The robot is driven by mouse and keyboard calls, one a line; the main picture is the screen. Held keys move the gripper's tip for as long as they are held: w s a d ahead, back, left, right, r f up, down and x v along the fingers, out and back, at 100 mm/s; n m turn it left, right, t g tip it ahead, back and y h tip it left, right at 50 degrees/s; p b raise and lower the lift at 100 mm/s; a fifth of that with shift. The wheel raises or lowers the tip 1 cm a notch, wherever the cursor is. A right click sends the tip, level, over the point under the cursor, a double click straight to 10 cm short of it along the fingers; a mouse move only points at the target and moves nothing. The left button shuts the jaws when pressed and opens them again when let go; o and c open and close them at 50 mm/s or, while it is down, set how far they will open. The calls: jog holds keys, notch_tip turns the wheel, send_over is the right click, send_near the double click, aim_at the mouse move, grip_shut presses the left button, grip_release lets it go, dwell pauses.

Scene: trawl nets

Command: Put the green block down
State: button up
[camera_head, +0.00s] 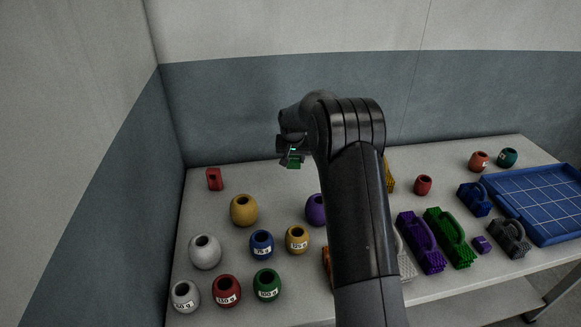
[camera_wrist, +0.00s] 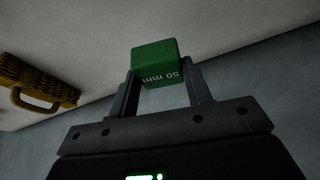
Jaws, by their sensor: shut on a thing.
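The green block (camera_wrist: 156,62) is a small cube marked "50 mm" in the wrist view. My gripper (camera_wrist: 160,88) is shut on it, with one finger on each side. In the head view the green block (camera_head: 293,162) shows just under my gripper (camera_head: 291,153), partly hidden by it. Both appear above the back part of the grey table (camera_head: 215,225). I cannot tell the exact height of the block over the table.
Several round labelled pots, such as a green one (camera_head: 267,284), stand at the front left. A red block (camera_head: 214,179) stands at the back left. Purple (camera_head: 420,243) and green (camera_head: 450,238) handled brushes and a blue tray (camera_head: 545,232) are at the right. My arm hides the middle.

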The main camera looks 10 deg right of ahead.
jog(key=s+d+n+y, duration=0.1)
jog(key=s+d+n, duration=0.15)
jog(key=d, duration=1.55)
jog(key=w+a+f, duration=0.2)
jog(key=a, duration=0.1)
jog(key=w+a+f, duration=0.2)
jog(key=w+a, duration=0.1)
jog(key=w+a+f, duration=0.2)
jog(key=shift+w+a+f, duration=0.15)
jog(key=shift+a+f, duration=0.15)
jog(key=shift+a, duration=0.1)
jog(key=shift+f, duration=1.95)
jog(key=shift+f, duration=0.15)
jog(key=o, duration=1)
